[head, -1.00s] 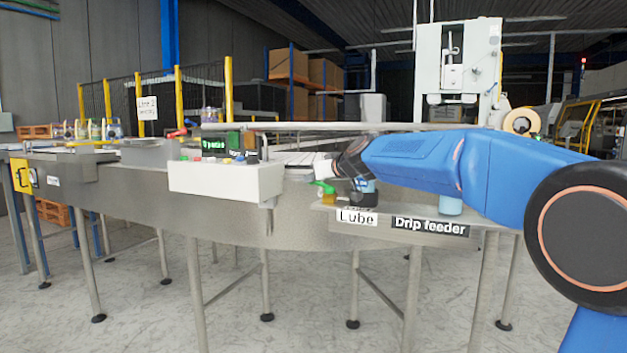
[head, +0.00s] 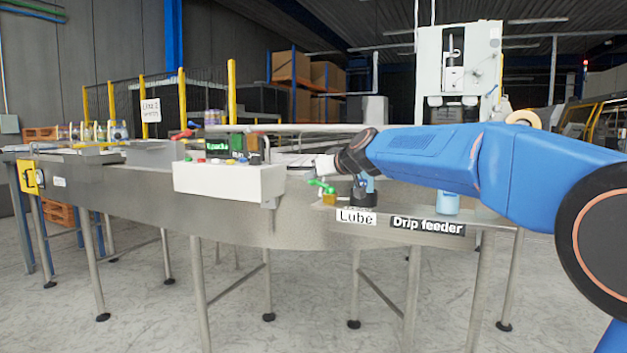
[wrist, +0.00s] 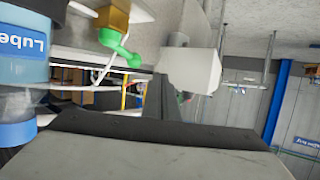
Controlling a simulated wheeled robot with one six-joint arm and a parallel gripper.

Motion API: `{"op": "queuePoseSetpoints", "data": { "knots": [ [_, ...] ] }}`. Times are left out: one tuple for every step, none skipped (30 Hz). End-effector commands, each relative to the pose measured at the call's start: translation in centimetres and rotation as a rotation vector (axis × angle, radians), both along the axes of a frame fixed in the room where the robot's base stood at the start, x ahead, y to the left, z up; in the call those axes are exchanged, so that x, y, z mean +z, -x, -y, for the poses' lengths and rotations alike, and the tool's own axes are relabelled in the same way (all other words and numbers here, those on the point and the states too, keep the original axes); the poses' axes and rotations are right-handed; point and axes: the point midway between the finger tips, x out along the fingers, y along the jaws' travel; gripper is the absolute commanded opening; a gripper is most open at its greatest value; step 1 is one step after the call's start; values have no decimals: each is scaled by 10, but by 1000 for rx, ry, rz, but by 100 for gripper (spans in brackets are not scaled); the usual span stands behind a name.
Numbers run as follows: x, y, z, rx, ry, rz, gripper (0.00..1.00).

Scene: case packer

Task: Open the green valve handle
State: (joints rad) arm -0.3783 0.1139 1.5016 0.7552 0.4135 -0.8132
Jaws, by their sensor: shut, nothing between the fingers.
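The green valve handle (head: 321,185) sits on a small brass valve body (head: 329,198) at the left end of the shelf labelled "Lube". In the wrist view the green handle (wrist: 120,47) hangs from the brass body (wrist: 114,17), to the left of my fingers. My gripper (head: 322,164) is shut and empty, just above the handle in the head view. In the wrist view my gripper (wrist: 160,90) shows as a dark shut finger pair, with a gap between it and the handle. The fingertips are small and hard to make out in the head view.
A lube bottle (wrist: 22,75) with a blue label stands close beside the valve; my arm partly covers it in the head view. A white control box (head: 228,181) with buttons is to the left. A blue cup-like container (head: 447,203) stands farther right on the shelf.

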Motion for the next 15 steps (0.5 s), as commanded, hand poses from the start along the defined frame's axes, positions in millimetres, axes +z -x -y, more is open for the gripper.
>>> {"op": "queuePoseSetpoints", "data": {
  "knots": [
    [4, 10, 1, 1, 0, 1, 0],
    [5, 15, 1, 1, 0, 0, 0],
    [8, 23, 2, 1, 0, 0, 0],
    [10, 28, 3, 1, 0, 1, 0],
    [11, 33, 3, 1, 0, 1, 0],
    [14, 39, 4, 1, 0, 1, 0],
    [16, 44, 5, 1, 0, 1, 0],
    [17, 48, 6, 1, 0, 0, 0],
    [18, 54, 6, 1, 0, 0, 0],
    [20, 58, 7, 1, 0, 0, 0],
    [22, 61, 7, 1, -1, 1, 0],
    [23, 65, 8, 0, 1, 1, 0],
    [23, 68, 8, 1, 1, 0, 0],
    [24, 70, 8, 1, 1, 0, 0],
    [25, 73, 8, 1, 0, -1, 0]
  ]
}}
